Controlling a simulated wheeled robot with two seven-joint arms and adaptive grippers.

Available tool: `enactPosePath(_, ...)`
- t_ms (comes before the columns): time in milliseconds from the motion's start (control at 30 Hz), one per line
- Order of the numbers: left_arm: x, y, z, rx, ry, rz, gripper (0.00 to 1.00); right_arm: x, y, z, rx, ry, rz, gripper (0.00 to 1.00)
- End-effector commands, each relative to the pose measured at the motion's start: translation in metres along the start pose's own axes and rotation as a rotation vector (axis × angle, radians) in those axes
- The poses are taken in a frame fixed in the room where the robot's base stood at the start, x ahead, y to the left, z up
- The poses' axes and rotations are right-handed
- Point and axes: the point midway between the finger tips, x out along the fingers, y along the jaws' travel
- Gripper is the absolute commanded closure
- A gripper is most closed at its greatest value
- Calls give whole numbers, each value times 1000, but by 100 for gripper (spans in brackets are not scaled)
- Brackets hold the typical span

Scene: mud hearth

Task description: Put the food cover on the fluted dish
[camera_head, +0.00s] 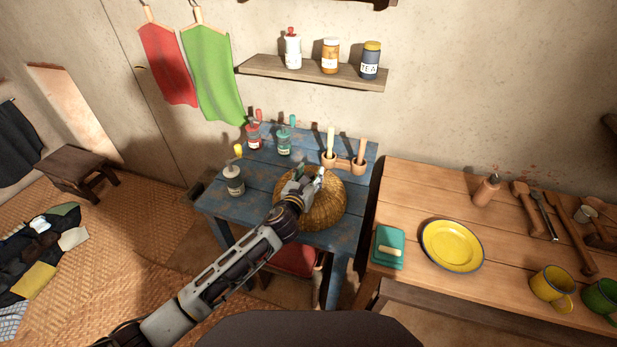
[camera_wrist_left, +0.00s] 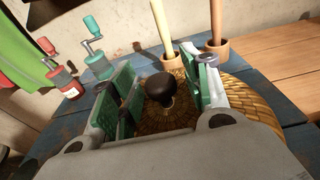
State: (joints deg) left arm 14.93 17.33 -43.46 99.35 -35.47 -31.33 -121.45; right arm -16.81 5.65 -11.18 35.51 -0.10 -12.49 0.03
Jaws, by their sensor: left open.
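The food cover (camera_head: 324,213) is a woven straw dome on the blue table. In the left wrist view the cover (camera_wrist_left: 240,112) shows with its dark round knob (camera_wrist_left: 160,87). My left gripper (camera_head: 308,182) is over the top of the cover. In the left wrist view the left gripper (camera_wrist_left: 162,82) is open, with its green-padded fingers on either side of the knob, not shut on it. I cannot make out a fluted dish; what is under the cover is hidden. My right gripper is out of view.
The blue table (camera_head: 262,178) also bears red (camera_head: 254,136), green (camera_head: 284,141) and grey (camera_head: 234,180) grinders and wooden mortars (camera_head: 344,163). The wooden table (camera_head: 420,188) at right holds a yellow plate (camera_head: 451,246), a green soap dish (camera_head: 389,246) and mugs (camera_head: 553,287).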

Motion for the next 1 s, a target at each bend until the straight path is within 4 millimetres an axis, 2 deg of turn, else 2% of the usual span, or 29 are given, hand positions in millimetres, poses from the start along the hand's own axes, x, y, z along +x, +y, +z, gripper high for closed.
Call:
enactPosePath(233, -2, 0, 10, -1, -1, 0, 52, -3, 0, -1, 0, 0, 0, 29)
enactPosePath(367, -10, 1, 7, 1, 2, 1, 52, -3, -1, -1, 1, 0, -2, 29)
enactPosePath(1000, -77, 0, 7, 0, 1, 0, 52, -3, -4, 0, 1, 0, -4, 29)
